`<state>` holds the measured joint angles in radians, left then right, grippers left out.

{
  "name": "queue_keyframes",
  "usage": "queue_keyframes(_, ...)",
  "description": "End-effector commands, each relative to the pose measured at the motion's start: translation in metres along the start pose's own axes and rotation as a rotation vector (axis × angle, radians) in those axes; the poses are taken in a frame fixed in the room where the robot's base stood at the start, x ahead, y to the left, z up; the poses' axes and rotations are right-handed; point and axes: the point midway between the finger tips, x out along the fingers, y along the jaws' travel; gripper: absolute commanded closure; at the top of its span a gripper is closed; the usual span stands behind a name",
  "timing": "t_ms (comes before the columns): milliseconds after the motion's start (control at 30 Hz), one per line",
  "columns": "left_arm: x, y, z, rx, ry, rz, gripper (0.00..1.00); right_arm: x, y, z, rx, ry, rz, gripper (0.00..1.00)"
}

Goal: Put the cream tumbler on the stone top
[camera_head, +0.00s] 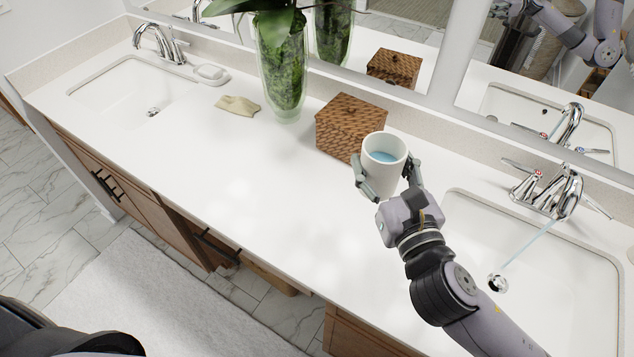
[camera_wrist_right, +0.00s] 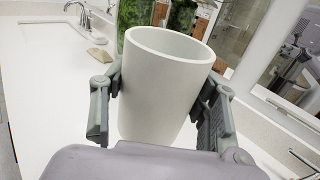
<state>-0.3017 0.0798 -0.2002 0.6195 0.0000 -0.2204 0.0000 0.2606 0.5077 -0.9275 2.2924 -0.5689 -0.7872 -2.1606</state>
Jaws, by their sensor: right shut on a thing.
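The cream tumbler (camera_head: 383,165) is held upright by my right gripper (camera_head: 389,184), whose fingers close on it from both sides. Blue liquid shows inside the tumbler in the head view. In the right wrist view the tumbler (camera_wrist_right: 163,90) fills the middle between the two fingers of the right gripper (camera_wrist_right: 160,110). The white stone top (camera_head: 240,190) runs along the wall beneath it. The tumbler's base is partly hidden, so I cannot tell whether it touches the top. My left gripper is not in view.
A brown woven box (camera_head: 345,128) stands just behind and left of the tumbler. A glass vase with a plant (camera_head: 283,75) and a folded beige cloth (camera_head: 238,105) are farther left. Water runs from the right faucet (camera_head: 552,188) into the right sink (camera_head: 560,270). The middle-left of the top is clear.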

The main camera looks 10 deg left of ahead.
Motion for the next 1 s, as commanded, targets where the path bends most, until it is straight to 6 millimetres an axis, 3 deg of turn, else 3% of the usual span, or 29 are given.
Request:
queue_keyframes(167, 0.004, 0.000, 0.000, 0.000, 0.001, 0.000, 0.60, 0.000, -0.001, -0.018, 0.001, 0.002, -0.003, 0.79)
queue_keyframes(600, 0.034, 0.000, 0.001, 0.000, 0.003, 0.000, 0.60, 0.000, 0.000, -0.128, 0.003, 0.003, -0.003, 0.79)
queue_keyframes(1000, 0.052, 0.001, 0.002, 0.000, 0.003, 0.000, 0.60, 0.000, 0.000, -0.172, 0.002, 0.000, -0.003, 0.79)
